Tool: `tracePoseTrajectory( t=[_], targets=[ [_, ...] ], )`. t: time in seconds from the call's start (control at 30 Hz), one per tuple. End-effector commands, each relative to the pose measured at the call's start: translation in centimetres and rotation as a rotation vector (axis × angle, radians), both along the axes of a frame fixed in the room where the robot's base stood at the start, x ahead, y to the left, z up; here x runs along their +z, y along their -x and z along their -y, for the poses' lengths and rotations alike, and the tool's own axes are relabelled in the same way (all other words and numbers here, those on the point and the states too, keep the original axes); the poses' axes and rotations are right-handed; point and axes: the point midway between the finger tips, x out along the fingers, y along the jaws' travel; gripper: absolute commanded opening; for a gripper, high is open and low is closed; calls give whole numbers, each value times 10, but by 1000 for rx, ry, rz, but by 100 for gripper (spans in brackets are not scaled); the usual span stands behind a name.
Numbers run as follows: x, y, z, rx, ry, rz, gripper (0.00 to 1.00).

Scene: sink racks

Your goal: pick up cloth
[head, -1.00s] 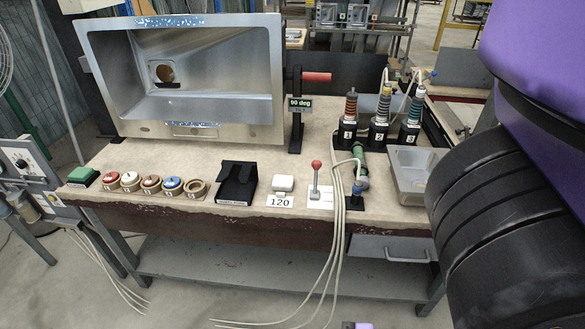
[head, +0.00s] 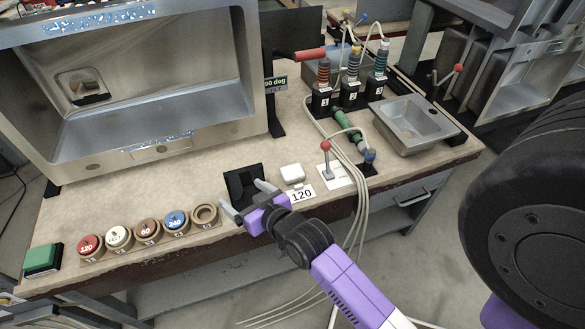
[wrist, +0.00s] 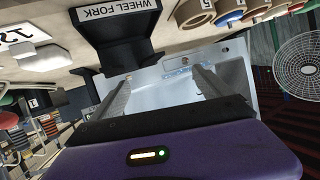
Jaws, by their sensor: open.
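I cannot pick out a cloth for certain. A small white block with rounded corners (head: 292,173) lies behind the 120 card; it also shows in the wrist view (wrist: 42,58), and I cannot tell if it is folded cloth. A green pad-like block (head: 42,259) lies at the bench's left corner. My gripper (head: 248,199) is open and empty at the bench's front edge, at the black wheel fork holder (head: 241,181). The holder also shows in the wrist view (wrist: 115,42), just beyond my fingers (wrist: 162,80). I cannot tell whether they touch it.
Several numbered wheels (head: 147,229) sit in a row left of the holder. A lever with a red knob (head: 326,147) stands right of the white block. A tilted metal sink (head: 160,110) fills the back left. A small metal basin (head: 412,124) is at right. Cables hang over the front edge.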

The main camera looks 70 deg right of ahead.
Motion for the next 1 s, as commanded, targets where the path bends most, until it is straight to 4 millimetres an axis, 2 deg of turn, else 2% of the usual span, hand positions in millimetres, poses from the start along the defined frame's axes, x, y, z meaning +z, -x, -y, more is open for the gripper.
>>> tracePoseTrajectory(
  t=[0.03, 0.1, 0.2, 0.3, 0.47, 0.5, 0.6, 0.67, 0.8, 1.0],
  targets=[
    [14, -13, 28, -35, 1, -2, 89],
    [18, -27, 61, -70, -18, -33, 89],
    [11, -39, 101, -109, -76, -125, 89],
    [3, -43, 134, -138, -146, -229, 89],
    [3, -33, 189, -197, -266, -407, 89],
    [8, -27, 205, -215, -301, -455, 89],
    [15, -4, 233, -254, -404, -593, 89],
    [11, 12, 233, -261, -474, -682, 89],
    [0, 43, 213, -260, -612, -852, 89],
    [-5, 65, 194, -255, -706, -970, 89]
  ],
)
